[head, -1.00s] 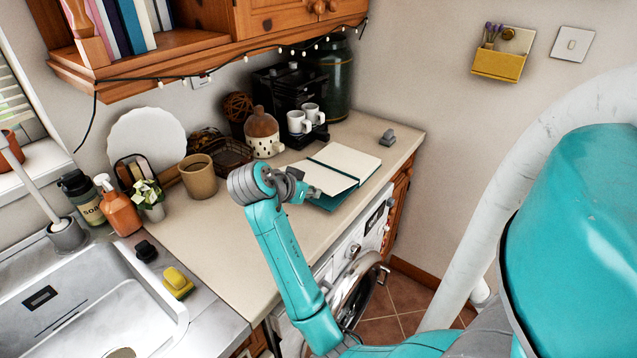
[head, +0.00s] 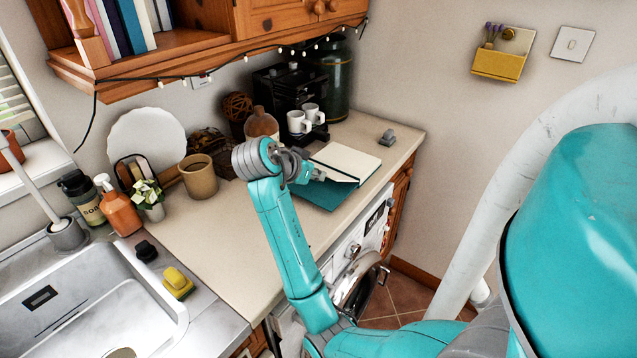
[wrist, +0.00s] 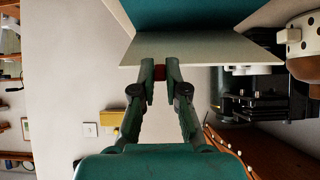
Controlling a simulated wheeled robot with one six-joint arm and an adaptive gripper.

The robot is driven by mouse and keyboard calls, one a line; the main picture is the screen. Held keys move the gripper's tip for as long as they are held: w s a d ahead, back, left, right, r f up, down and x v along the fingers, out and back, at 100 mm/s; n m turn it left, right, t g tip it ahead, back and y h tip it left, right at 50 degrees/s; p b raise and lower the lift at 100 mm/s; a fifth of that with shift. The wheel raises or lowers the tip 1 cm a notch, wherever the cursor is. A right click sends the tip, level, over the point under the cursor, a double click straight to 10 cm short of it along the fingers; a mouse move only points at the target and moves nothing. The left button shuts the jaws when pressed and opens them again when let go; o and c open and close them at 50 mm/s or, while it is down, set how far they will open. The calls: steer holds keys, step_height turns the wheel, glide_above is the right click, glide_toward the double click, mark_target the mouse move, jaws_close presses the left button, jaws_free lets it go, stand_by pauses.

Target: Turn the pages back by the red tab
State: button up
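The notebook (head: 345,163) lies open on the counter, with cream pages at the back and its bare teal cover (head: 325,194) showing at the front. My gripper (head: 318,174) is over the notebook in the head view, and my arm hides part of it. In the wrist view my gripper (wrist: 160,75) is shut on the red tab (wrist: 160,72) at the edge of the cream pages (wrist: 195,48). These pages stand raised off the teal cover (wrist: 190,14). The red tab cannot be made out in the head view.
A black coffee machine (head: 280,84) with white mugs (head: 300,122) stands behind the notebook. A spotted jug (head: 262,124) is partly behind my wrist. A grey object (head: 388,138) sits near the counter's right corner. The counter (head: 215,235) left of my arm is clear.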

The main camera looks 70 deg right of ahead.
steer(key=shift+s+d+r, duration=0.2)
steer(key=shift+d+r, duration=0.6)
steer(key=shift+r, duration=0.1)
steer(key=shift+s+d+r, duration=0.15)
steer(key=shift+d+r, duration=0.65)
steer(key=shift+r, duration=0.1)
steer(key=shift+s+d+r, duration=0.25)
steer(key=shift+d+r, duration=0.4)
steer(key=shift+d, duration=0.35)
steer(key=shift+s+d+r, duration=0.25)
steer(key=shift+d+r, duration=0.35)
steer(key=shift+d, duration=0.35)
steer(key=shift+d, duration=0.1)
